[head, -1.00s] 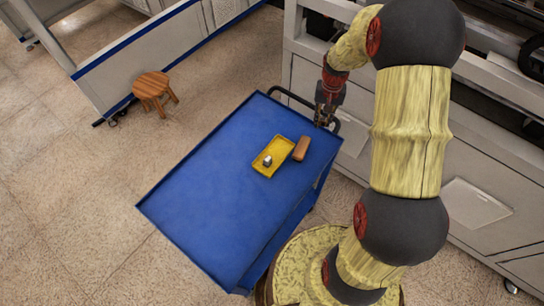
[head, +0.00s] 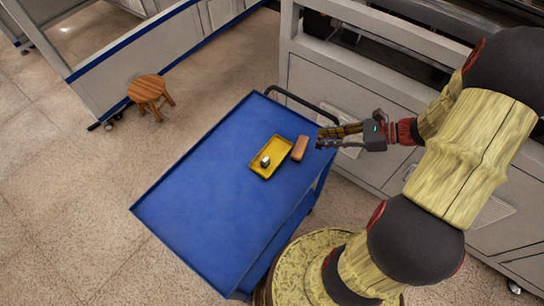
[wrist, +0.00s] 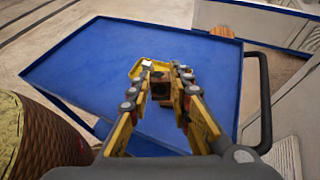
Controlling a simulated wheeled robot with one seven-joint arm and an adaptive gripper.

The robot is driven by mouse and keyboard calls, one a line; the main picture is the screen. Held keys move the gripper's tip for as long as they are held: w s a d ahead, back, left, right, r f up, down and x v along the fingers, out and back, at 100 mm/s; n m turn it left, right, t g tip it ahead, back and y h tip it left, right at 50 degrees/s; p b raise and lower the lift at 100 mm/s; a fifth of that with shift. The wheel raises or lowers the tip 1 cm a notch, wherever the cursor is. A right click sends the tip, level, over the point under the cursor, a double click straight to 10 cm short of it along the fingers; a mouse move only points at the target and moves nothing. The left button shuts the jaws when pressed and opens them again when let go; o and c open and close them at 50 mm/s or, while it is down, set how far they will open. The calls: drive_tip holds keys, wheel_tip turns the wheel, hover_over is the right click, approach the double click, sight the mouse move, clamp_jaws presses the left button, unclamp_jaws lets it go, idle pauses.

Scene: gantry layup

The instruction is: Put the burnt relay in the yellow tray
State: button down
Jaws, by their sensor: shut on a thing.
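The yellow tray (head: 257,170) lies on the blue cart top, with a small silvery object (head: 265,161) in it. The tray shows partly behind my fingertips in the wrist view (wrist: 137,70). My gripper (head: 322,137) is above the cart's right edge, fingers pointing left, to the right of the tray and above the cart top. In the wrist view my gripper (wrist: 164,78) is shut on a small dark piece (wrist: 160,76), which looks like the burnt relay.
The cart's dark handle (head: 300,103) is at the back right. A grey machine stands behind. A wooden stool (head: 148,88) stands left. The cart's left part is clear.

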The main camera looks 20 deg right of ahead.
drive_tip(key=shift+w+a+r, duration=0.1)
drive_tip(key=shift+w+a, duration=0.05)
drive_tip(key=shift+w, duration=0.05)
drive_tip(key=shift+y, duration=0.3)
drive_tip(key=b+x, duration=0.1)
drive_tip(key=x, duration=0.2)
drive_tip(key=w+b+x, duration=0.1)
drive_tip(key=x, duration=0.2)
drive_tip(key=d+b+x, duration=0.1)
drive_tip(key=x, duration=0.2)
drive_tip(key=shift+w+f, duration=0.3)
drive_tip(key=shift+w, duration=0.05)
drive_tip(key=w+a+f, duration=0.1)
drive_tip(key=w+a+f+b, duration=0.1)
drive_tip(key=f, duration=0.1)
drive_tip(key=w+a+f+b, duration=0.1)
drive_tip(key=shift+f, duration=0.35)
drive_tip(key=f+b, duration=0.1)
drive_tip(key=f, duration=0.1)
drive_tip(key=f+b, duration=0.1)
drive_tip(key=f, duration=0.1)
drive_tip(key=shift+w+a+f+b, duration=0.15)
drive_tip(key=shift+w+a+b, duration=0.1)
drive_tip(key=shift+w+b, duration=0.1)
drive_tip(key=c, duration=1.6)
unclamp_jaws()
